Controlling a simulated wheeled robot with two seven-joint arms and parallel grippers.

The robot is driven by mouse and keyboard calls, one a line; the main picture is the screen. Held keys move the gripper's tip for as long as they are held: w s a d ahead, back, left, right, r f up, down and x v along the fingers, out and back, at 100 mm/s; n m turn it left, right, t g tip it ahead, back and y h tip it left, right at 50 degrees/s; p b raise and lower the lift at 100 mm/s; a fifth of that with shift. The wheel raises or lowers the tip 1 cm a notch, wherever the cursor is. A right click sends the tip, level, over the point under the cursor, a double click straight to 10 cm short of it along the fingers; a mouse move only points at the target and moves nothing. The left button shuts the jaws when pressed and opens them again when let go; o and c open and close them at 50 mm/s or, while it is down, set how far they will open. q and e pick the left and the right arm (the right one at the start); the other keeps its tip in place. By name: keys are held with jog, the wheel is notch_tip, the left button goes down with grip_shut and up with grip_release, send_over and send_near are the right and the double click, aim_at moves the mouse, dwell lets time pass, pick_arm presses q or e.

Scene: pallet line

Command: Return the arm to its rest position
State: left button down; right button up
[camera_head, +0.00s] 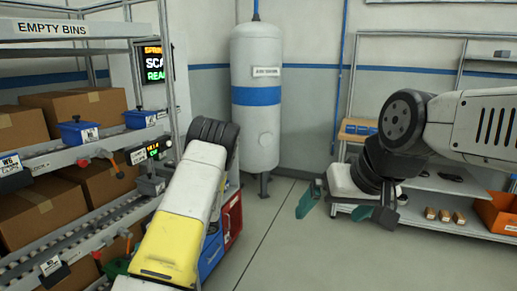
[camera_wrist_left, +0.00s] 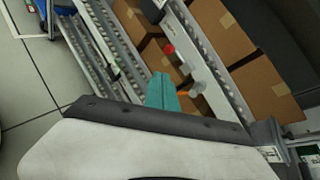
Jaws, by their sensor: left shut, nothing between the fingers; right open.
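My left arm, white and yellow, reaches down beside the flow rack in the head view. My left gripper shows in the left wrist view as teal fingers (camera_wrist_left: 161,92) pressed together and empty, in front of the rack. In the head view it is mostly hidden behind the arm, with a little green at the lower left. My right gripper (camera_head: 335,207) hangs at the right of the head view with its teal fingers spread apart and nothing between them. The floor shows beneath it.
The rack (camera_head: 75,147) on the left holds cardboard boxes (camera_head: 88,107) and blue bins (camera_head: 79,132). A white tank (camera_head: 257,125) stands at the back. A red crate (camera_head: 233,219) is beside my left arm. A shelf with an orange bin (camera_head: 497,211) is at right. Floor between is clear.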

pick_arm(q)
jog(key=s+d+r+n+t+h, duration=0.2)
jog(key=s+d+r+h, duration=0.3)
jog(key=r, duration=0.5)
jog(key=s+d+r+n+t+h, duration=0.3)
jog(key=s+d+r+n+h, duration=0.2)
jog(key=s+d+r, duration=0.4)
jog(key=s+d+r+n+t+h, duration=0.2)
jog(key=s+d+r+n+h, duration=0.2)
jog(key=s+d+r, duration=0.4)
notch_tip(320, 180, up, 3)
jog(key=shift+d+r+t+h, duration=0.2)
jog(key=shift+d+t+h, duration=0.1)
jog(key=shift+d+h, duration=0.7)
jog(key=shift+d, duration=0.1)
dwell(0.9)
